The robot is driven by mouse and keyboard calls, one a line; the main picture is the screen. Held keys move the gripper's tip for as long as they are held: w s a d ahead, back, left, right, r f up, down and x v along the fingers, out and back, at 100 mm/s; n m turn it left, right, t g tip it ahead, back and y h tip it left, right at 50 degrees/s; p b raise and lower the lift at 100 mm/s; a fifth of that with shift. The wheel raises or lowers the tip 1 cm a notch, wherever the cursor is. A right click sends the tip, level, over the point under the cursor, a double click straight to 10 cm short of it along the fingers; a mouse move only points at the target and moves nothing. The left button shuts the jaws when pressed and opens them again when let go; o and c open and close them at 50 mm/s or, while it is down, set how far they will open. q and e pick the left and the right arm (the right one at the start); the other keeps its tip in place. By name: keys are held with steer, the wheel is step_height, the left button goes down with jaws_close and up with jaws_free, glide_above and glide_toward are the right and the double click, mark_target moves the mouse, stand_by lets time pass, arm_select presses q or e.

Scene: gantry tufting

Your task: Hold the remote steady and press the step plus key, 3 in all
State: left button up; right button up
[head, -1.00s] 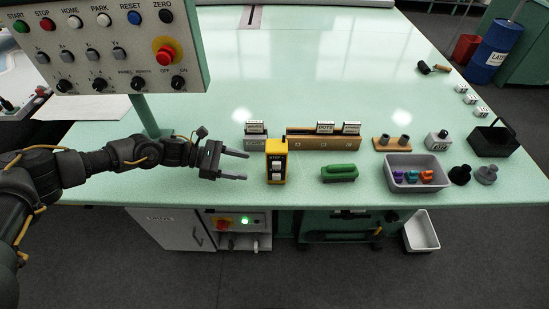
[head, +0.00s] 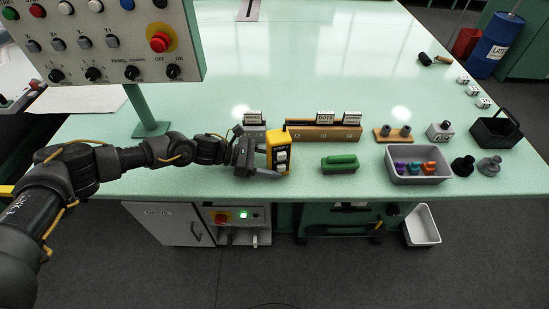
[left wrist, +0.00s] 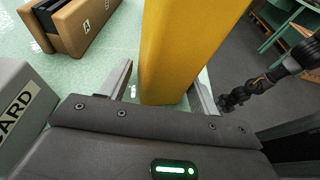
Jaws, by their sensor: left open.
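The yellow remote (head: 270,140) stands upright near the table's front edge in the head view, with white keys (head: 281,161) on its dark-framed face. My left gripper (head: 268,160) is open around its lower part. In the left wrist view the yellow body of the remote (left wrist: 180,40) rises between the two fingers (left wrist: 165,78), and small gaps seem to show beside it. The keys are not visible there. My right gripper (left wrist: 235,100) appears small and dark at the right of the left wrist view; its jaws are too small to read.
A wooden block rack with labels (head: 325,133) stands behind the remote. The button panel (head: 100,45) overhangs the left. The table's middle is clear.

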steer(key=shift+s+a, duration=0.1)
steer(key=shift+a, duration=0.05)
arm_select(q)
steer(key=c, duration=0.6)
arm_select(e)
steer(key=shift+a, duration=0.1)
jaws_close()
steer(key=shift+d, duration=0.2)
steer(key=shift+a, duration=0.15)
stand_by(0.9)
